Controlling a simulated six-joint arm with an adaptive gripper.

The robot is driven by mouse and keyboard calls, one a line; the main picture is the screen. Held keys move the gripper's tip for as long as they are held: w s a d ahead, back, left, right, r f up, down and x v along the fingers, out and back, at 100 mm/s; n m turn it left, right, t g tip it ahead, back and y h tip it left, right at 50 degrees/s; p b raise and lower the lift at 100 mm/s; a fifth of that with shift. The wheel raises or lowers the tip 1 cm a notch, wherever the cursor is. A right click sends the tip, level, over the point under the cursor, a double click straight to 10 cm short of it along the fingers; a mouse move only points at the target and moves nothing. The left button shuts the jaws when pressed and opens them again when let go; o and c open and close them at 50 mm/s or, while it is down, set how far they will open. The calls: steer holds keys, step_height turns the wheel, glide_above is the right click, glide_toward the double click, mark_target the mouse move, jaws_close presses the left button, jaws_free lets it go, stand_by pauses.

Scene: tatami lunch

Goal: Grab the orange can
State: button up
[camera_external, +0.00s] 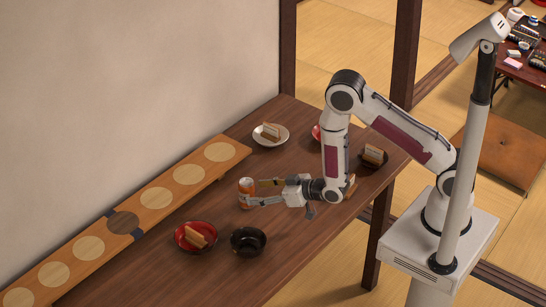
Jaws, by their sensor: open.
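The orange can (246,187) stands upright on the dark wooden table, with a pale band showing on it. My gripper (256,193) is stretched out low over the table from the right, with its fingers level and pointing left at the can. The fingers are open, and their tips overlap the can in this view, one on the far side and one on the near side. The can looks to be between or just at the tips; I cannot tell whether either finger touches it. Part of the can is hidden by the fingers.
A long wooden board (157,198) with round discs lies along the wall, behind the can. A red bowl (181,244) and a black bowl (248,241) stand in front. A white plate (283,138) and a dark dish (373,163) hold small items farther back.

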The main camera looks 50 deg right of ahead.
mark_target(254, 193)
steer(key=shift+a+x, duration=0.25)
steer(key=shift+x, duration=2)
steer(key=shift+r, duration=0.15)
steer(key=c, duration=1)
